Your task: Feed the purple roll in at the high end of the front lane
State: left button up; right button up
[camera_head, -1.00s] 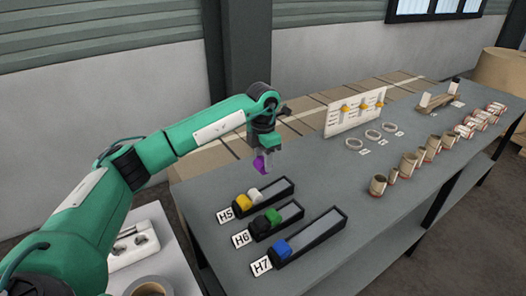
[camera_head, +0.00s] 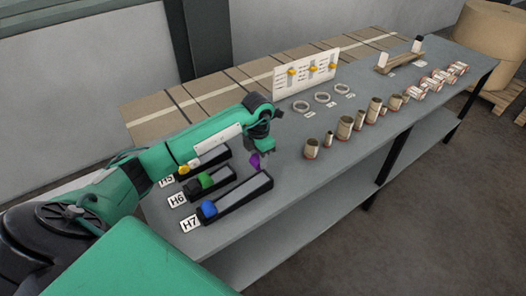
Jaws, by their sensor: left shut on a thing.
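My left gripper (camera_head: 258,154) is shut on the purple roll (camera_head: 255,162) and holds it just above the right, far end of the front lane, H7 (camera_head: 242,194). I cannot tell whether the roll touches the lane. A blue roll (camera_head: 208,209) lies in H7 at the end by its label. The middle lane, H6 (camera_head: 223,178), holds a green roll (camera_head: 206,180) and a dark one beside it. My right gripper is not in view.
The back lane, H5, holds a yellow roll (camera_head: 184,169) and a white one, partly behind my arm. Several brown cores (camera_head: 344,128) stand to the right on the grey table (camera_head: 300,185). White rings (camera_head: 301,106) and a white board (camera_head: 306,73) are behind.

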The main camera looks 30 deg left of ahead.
pick_arm(q)
jog(key=shift+f+b, duration=0.3)
jog(key=shift+f, duration=0.65)
jog(key=shift+f+b, duration=0.6)
jog(key=shift+f, duration=0.15)
jog(key=shift+f+b, duration=0.35)
jog(key=shift+f, duration=0.35)
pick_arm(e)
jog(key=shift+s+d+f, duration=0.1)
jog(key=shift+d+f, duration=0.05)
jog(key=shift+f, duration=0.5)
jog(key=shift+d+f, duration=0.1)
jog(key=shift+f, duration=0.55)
pick_arm(q)
jog(key=shift+f, duration=0.15)
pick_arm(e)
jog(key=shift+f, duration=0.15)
